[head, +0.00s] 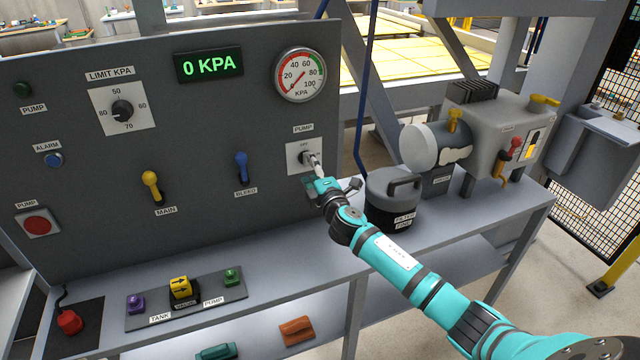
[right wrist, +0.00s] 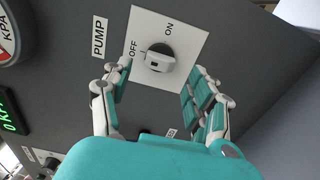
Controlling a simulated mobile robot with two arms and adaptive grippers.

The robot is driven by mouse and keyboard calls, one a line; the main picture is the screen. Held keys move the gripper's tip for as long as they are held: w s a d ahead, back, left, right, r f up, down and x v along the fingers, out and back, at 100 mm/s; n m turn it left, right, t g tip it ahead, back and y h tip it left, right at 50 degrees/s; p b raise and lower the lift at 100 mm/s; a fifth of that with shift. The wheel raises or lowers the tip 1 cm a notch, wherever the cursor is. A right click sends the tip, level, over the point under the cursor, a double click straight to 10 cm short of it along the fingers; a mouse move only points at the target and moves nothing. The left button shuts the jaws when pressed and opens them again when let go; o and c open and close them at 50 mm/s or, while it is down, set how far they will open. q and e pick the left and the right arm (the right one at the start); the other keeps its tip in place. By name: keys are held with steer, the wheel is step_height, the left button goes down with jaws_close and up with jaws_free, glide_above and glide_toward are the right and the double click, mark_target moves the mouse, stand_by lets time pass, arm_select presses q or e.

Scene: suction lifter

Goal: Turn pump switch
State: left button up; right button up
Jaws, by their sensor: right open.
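The pump switch is a grey rotary knob on a white plate (head: 293,158), low on the right of the dark panel under a PUMP label. In the right wrist view the knob (right wrist: 158,58) sits beside printed OFF and ON marks. Its exact setting is hard to tell. My right gripper (head: 314,168) is at the switch and partly covers it in the head view. In the right wrist view the gripper (right wrist: 158,74) is open, with its fingers on either side of the knob and gaps visible between. My left gripper is out of view.
The display (head: 208,65) reads 0 KPA, and the gauge (head: 300,75) is above the switch. A blue bleed lever (head: 241,167) and yellow main lever (head: 151,186) are to the left. A filter tank (head: 391,205) stands close right of my gripper, with a blue hose above it.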

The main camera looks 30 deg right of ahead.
steer(key=s, duration=0.8)
steer(key=shift+s+a, duration=0.25)
steer(key=shift+a, duration=0.15)
